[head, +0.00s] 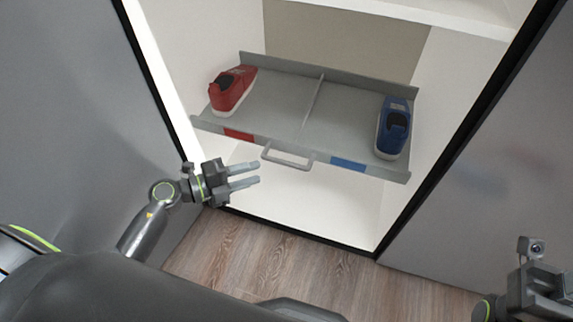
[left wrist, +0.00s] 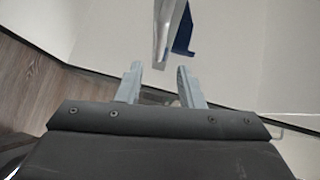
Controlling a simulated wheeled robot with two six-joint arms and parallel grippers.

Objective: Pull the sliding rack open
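The grey sliding rack (head: 285,112) sits inside the white cabinet compartment. Its light grey handle (head: 287,157) is on the middle of the front edge, between a red label (head: 239,135) and a blue label (head: 348,164). A red shoe (head: 232,90) stands on the rack's left part and a blue shoe (head: 393,128) on its right part. My left gripper (head: 258,172) is open and empty, just left of and apart from the handle. Its two fingers (left wrist: 160,85) also show in the left wrist view with nothing between them. My right gripper (head: 540,290) is partly cut off at the lower right; its fingers are not clear.
Grey panels flank the opening on the left (head: 70,120) and right (head: 490,190), with dark edges. A white shelf (head: 440,12) is above the rack. The wooden floor (head: 240,255) in front of the cabinet is clear.

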